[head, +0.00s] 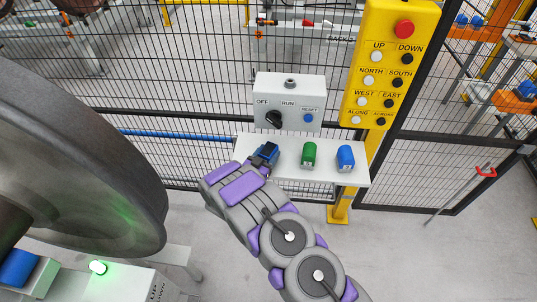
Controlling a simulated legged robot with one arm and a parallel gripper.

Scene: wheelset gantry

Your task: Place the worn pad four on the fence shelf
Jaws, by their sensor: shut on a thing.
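My gripper (262,155) is over the left part of the white fence shelf (290,186). It is shut on a small dark blue thing (268,150), which its fingers partly hide. This may be worn pad four, but I can read no number on it. The thing is at or just above the shelf top; I cannot tell whether it touches. A green pad (309,154) and a blue pad (346,158) stand on the shelf to the right, apart from my gripper. Each has a small white label.
A white switch box (290,101) with a knob is behind the shelf, on the mesh fence (200,80). A yellow button panel (386,70) rises at the right. A large grey wheel (85,140) fills the left. A green lamp (98,267) glows below it.

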